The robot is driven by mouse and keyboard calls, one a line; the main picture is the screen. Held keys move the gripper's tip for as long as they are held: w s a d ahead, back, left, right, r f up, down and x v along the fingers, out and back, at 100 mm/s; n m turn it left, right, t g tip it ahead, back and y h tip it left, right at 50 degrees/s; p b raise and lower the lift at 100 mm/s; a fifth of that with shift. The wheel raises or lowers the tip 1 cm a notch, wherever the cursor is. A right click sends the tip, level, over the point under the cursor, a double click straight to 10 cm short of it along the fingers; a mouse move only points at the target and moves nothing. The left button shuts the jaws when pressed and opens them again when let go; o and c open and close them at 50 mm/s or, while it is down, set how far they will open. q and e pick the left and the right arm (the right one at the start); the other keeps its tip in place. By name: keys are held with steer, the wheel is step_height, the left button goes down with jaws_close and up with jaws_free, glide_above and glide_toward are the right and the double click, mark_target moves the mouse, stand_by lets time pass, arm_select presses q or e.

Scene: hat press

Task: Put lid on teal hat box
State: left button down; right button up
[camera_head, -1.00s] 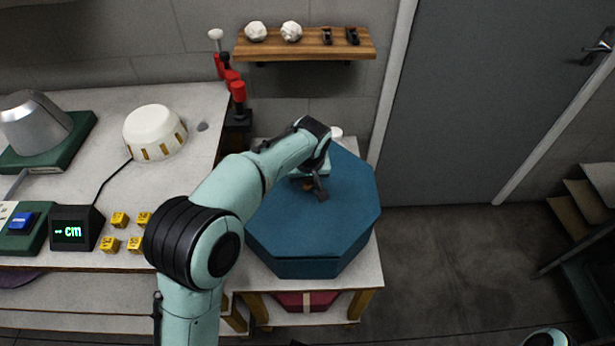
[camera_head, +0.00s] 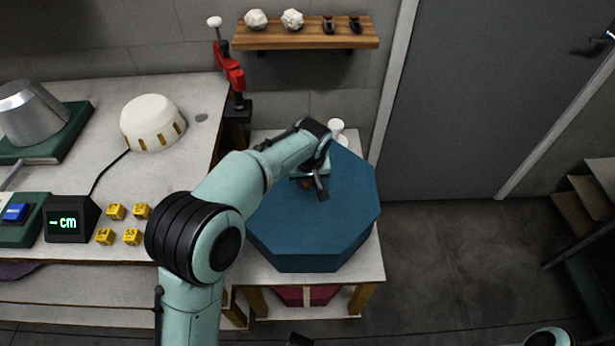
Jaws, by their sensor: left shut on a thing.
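The teal octagonal hat box (camera_head: 310,235) stands on the small white side table with its flat teal top facing up. I cannot tell a seam between lid and box from this angle. My left gripper (camera_head: 316,188) is over the middle of the teal top, shut on a small part there that looks like the lid's knob; the gripper and arm mostly hide it.
The side table (camera_head: 372,262) has a red box (camera_head: 310,295) on its lower shelf. At left, a workbench (camera_head: 190,95) holds a white dome (camera_head: 152,122), yellow blocks (camera_head: 132,237) and a display (camera_head: 68,222). A wooden shelf (camera_head: 305,38) hangs behind.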

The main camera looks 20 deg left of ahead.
arm_select(q)
steer(key=shift+f, duration=0.15)
steer(key=c, duration=0.7)
jaws_free()
